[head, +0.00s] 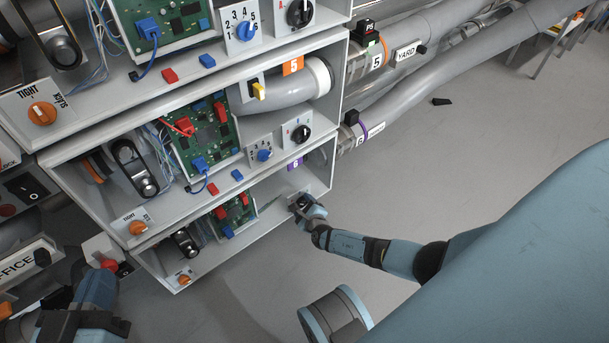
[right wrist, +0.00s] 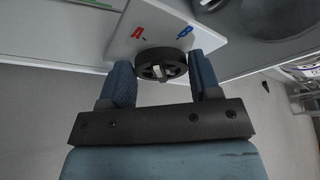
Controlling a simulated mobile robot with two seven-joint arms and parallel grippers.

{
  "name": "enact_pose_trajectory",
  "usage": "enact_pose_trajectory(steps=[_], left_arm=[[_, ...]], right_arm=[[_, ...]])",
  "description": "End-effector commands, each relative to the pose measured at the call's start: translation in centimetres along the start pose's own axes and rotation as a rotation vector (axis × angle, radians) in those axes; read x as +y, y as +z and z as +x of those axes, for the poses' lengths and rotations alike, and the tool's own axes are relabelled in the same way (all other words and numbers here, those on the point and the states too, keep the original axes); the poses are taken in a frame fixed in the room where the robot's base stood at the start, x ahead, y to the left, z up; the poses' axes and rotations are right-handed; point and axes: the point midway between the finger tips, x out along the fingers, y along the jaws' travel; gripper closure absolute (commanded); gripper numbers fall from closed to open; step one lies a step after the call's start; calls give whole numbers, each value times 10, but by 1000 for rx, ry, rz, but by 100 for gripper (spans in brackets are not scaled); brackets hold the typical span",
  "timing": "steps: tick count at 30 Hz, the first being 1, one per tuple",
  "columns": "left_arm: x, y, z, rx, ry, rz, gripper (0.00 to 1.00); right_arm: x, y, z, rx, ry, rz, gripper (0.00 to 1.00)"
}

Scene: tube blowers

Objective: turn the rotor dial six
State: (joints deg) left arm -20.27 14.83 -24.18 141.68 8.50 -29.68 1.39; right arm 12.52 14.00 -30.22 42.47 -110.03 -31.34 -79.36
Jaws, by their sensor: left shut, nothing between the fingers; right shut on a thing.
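The rotor dial six is a black round knob (right wrist: 160,67) on a white plate (right wrist: 150,24) with a red A and a blue B. It is on the lowest box (head: 262,222), below a purple 6 label (head: 295,163). In the right wrist view my right gripper (right wrist: 162,66) has one finger on each side of the knob and is shut on it. In the head view the right gripper (head: 305,206) is at the box's right front edge and largely hides the dial. My left gripper (head: 82,318) is at the lower left, shut and empty, away from the dial.
Two similar boxes stack above, with orange TIGHT/SLACK knobs (head: 138,227), black A/B dials (head: 301,133) and blue selectors (head: 264,155). Grey pipes (head: 430,75) run off at the upper right. An OFFICE sign (head: 22,265) is at left.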

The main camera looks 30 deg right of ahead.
Motion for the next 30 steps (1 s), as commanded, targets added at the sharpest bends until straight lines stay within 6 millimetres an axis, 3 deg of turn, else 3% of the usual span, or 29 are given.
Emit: enact_pose_trajectory(steps=[13, 30], left_arm=[[-5, -4, 4, 25, -2, 44, 100], [-5, -2, 2, 23, 2, 58, 100]], right_arm=[[5, -1, 0, 0, -99, -245, 66], [4, -2, 0, 1, -121, -294, 66]])
